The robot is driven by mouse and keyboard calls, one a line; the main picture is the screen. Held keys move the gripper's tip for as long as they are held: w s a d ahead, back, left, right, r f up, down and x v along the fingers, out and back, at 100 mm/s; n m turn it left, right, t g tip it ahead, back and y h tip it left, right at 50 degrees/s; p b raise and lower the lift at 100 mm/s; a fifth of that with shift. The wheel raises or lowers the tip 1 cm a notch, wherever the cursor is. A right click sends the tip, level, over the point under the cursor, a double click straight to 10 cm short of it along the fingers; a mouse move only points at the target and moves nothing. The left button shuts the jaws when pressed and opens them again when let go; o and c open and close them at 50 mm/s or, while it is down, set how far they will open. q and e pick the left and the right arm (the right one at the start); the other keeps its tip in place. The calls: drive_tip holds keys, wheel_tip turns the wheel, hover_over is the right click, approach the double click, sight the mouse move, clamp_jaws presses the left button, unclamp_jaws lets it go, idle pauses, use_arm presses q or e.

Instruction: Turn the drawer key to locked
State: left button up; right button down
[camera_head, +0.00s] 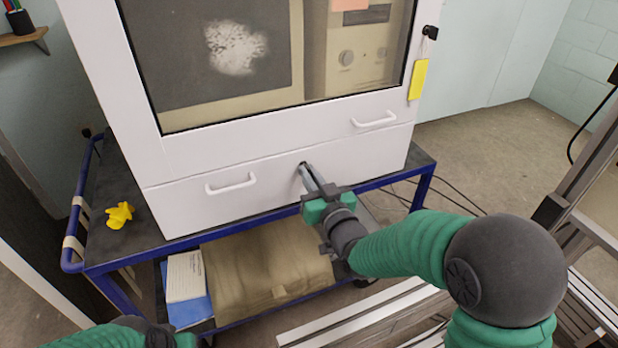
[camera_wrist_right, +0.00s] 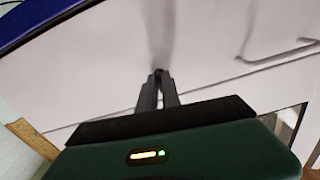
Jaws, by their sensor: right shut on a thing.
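The white drawer (camera_head: 267,192) is closed at the bottom of a white cabinet, with a white bar handle (camera_head: 231,184) left of my right gripper. My right gripper (camera_head: 303,167) reaches the upper part of the drawer front, with its fingertips at a small dark spot there. In the right wrist view my right gripper (camera_wrist_right: 159,75) has its fingertips close together on a small dark thing against the white front, which I take for the drawer key; its turn angle cannot be told. Part of my left arm shows at the bottom left; its gripper is not visible.
The cabinet stands on a blue-framed cart (camera_head: 94,252) with a dark top. A yellow object (camera_head: 120,215) lies on the cart, left of the drawer. A yellow tag (camera_head: 418,80) hangs at the cabinet's upper right. A second white handle (camera_head: 374,120) is above the drawer. A folded tan cloth (camera_head: 265,265) lies on the lower shelf.

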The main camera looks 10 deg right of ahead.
drive_tip(key=shift+s+f+n, duration=0.1)
drive_tip(key=shift+f+n, duration=0.25)
drive_tip(key=shift+n, duration=0.25)
drive_tip(key=c, duration=1.7)
unclamp_jaws()
drive_tip(key=shift+o, duration=0.5)
drive_tip(key=shift+r, duration=0.2)
drive_tip(key=s+d, duration=0.1)
drive_tip(key=s, duration=0.6)
drive_tip(key=shift+d+p, duration=0.2)
drive_tip(key=shift+p, duration=0.25)
